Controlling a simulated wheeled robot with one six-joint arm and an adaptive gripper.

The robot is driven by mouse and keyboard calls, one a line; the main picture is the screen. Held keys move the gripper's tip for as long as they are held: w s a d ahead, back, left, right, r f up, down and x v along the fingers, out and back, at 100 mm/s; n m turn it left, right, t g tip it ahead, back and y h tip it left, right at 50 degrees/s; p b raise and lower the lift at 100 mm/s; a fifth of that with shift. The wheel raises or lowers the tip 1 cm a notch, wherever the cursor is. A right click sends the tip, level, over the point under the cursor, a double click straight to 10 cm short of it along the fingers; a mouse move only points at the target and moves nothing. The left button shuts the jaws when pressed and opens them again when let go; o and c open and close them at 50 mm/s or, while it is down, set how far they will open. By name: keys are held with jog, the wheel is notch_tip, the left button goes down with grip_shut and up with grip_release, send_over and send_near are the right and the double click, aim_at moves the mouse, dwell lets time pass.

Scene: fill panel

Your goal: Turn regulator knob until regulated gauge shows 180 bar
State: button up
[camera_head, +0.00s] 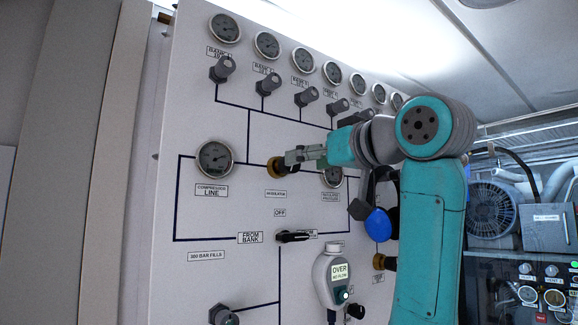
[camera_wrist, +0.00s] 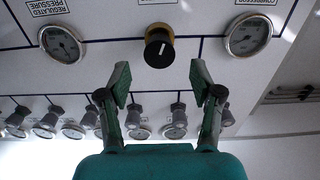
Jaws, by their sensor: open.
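The regulator knob (camera_wrist: 158,52) is black with a white pointer line and a brass collar. It sits on the panel between two gauges in the wrist view, which is upside down. In the head view only its brass part (camera_head: 273,170) shows clearly, beside my gripper (camera_head: 290,157). In the wrist view my gripper (camera_wrist: 159,82) is open and empty, its fingertips apart on either side of the knob's line.
The compressor line gauge (camera_head: 214,158) is left of the knob. A row of gauges with grey bank valves (camera_head: 222,68) runs above. A black selector handle (camera_head: 292,237) and a hanging white handheld unit (camera_head: 337,277) are below. Machinery with a fan (camera_head: 491,210) stands at right.

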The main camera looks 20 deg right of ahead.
aim_at(284, 169)
jog(key=x, duration=0.6)
jog(key=shift+w, duration=0.25)
jog(key=c, duration=1.2)
jog(key=shift+o, duration=0.2)
